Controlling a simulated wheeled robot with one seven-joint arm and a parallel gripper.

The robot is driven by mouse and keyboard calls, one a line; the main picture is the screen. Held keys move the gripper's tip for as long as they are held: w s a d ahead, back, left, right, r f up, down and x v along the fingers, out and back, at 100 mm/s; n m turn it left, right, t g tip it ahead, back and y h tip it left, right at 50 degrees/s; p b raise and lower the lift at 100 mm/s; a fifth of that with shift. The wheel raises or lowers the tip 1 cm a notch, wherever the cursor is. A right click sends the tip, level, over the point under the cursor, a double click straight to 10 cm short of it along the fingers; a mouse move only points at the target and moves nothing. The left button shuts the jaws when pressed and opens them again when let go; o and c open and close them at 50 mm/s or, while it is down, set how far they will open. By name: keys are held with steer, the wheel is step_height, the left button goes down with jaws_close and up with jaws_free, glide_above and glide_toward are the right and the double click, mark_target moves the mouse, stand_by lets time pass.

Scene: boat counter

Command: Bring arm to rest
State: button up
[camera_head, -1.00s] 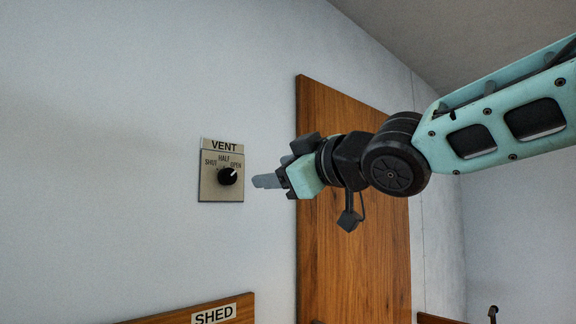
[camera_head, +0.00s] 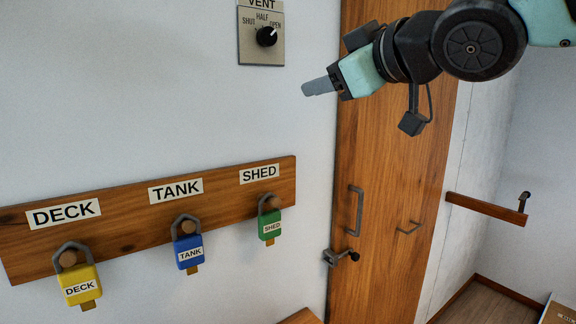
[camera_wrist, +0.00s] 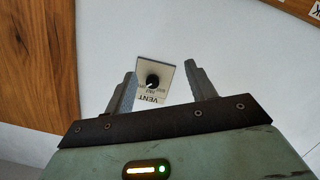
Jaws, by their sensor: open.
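My gripper (camera_head: 305,89) is open and empty, held in the air in front of the wall, to the lower right of the vent panel (camera_head: 248,53) in the head view. The panel has a black knob (camera_head: 267,36) whose white mark points to the upper right, towards OPEN. In the wrist view the two grey fingers of my gripper (camera_wrist: 160,69) stand apart, with the vent panel (camera_wrist: 168,72) and its knob (camera_wrist: 152,81) seen between them at some distance. The fingers touch nothing.
A wooden board (camera_head: 120,231) on the wall bears a yellow DECK padlock (camera_head: 79,282), a blue TANK padlock (camera_head: 187,245) and a green SHED padlock (camera_head: 269,222) on pegs. A wooden door (camera_head: 385,200) with a handle (camera_head: 357,211) and latch (camera_head: 340,257) stands behind my arm.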

steer(key=s+d+f+m+g+h+b, duration=0.1)
steer(key=s+f+g+h, duration=0.2)
steer(key=f, duration=0.9)
steer(key=s+d+f+m+g+h+b, duration=0.1)
steer(key=s+f+m+g+b, duration=0.3)
steer(key=f, duration=0.9)
steer(key=s+d+f+g+h, duration=0.1)
steer(key=s+d+f+g, duration=0.1)
steer(key=s+f, duration=0.5)
steer(key=s+d+f+n+g+h, duration=0.1)
steer(key=s+d+f+g+h, duration=0.1)
steer(key=s+f+g, duration=0.2)
steer(key=s+f, duration=0.3)
steer(key=s, duration=0.4)
steer(key=shift+d+f+g+h, duration=0.3)
steer(key=shift+d+f, duration=0.1)
